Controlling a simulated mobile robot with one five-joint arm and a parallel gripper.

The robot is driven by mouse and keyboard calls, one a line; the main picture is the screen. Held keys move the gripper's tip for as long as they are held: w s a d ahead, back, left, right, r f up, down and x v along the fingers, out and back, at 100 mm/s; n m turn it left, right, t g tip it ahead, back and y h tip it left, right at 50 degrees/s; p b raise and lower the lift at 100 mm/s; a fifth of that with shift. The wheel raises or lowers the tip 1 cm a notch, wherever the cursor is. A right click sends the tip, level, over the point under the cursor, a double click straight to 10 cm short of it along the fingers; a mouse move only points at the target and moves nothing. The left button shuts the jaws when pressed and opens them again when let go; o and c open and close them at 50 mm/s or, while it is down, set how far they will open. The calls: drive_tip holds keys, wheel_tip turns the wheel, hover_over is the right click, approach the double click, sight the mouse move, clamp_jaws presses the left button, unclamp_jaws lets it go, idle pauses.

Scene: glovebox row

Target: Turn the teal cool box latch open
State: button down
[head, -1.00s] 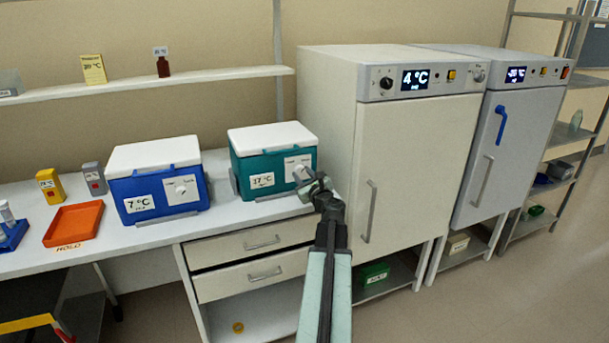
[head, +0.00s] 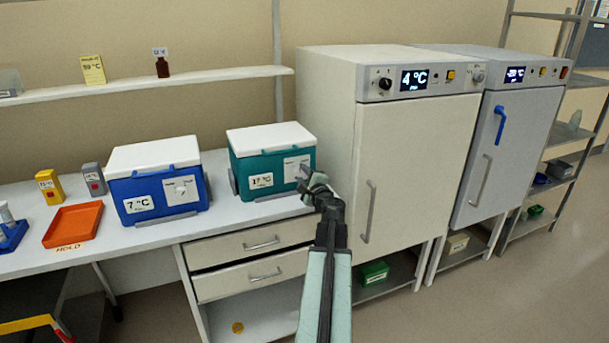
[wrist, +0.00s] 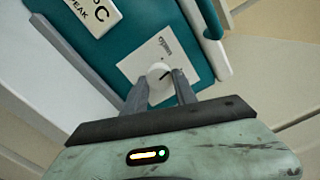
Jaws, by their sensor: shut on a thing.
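The teal cool box (head: 270,165) with a white lid stands on the bench, right of a blue cool box. Its front carries a "17 °C" label and a white latch plate. In the wrist view, the teal front (wrist: 130,45) shows tilted, with the white latch plate (wrist: 140,68) and a round white latch knob (wrist: 158,78) bearing a dark mark. My gripper (wrist: 160,90) has its two grey fingers on either side of the knob, shut on it. In the head view my gripper (head: 304,178) is at the right of the box front and hides part of the latch.
A blue cool box (head: 157,182), an orange tray (head: 73,224) and small yellow and grey containers stand left on the bench. A tall 4 °C cabinet (head: 415,160) stands close right of my arm. Drawers (head: 250,243) lie below the bench.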

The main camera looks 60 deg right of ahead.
drive_tip(key=n, duration=0.3)
drive_tip(key=shift+w+a+r+n, duration=0.1)
drive_tip(key=shift+n, duration=2.1)
drive_tip(key=c, duration=1)
unclamp_jaws()
drive_tip(key=v, duration=0.7)
drive_tip(key=shift+s+a, duration=0.25)
drive_tip(key=shift+s, duration=0.05)
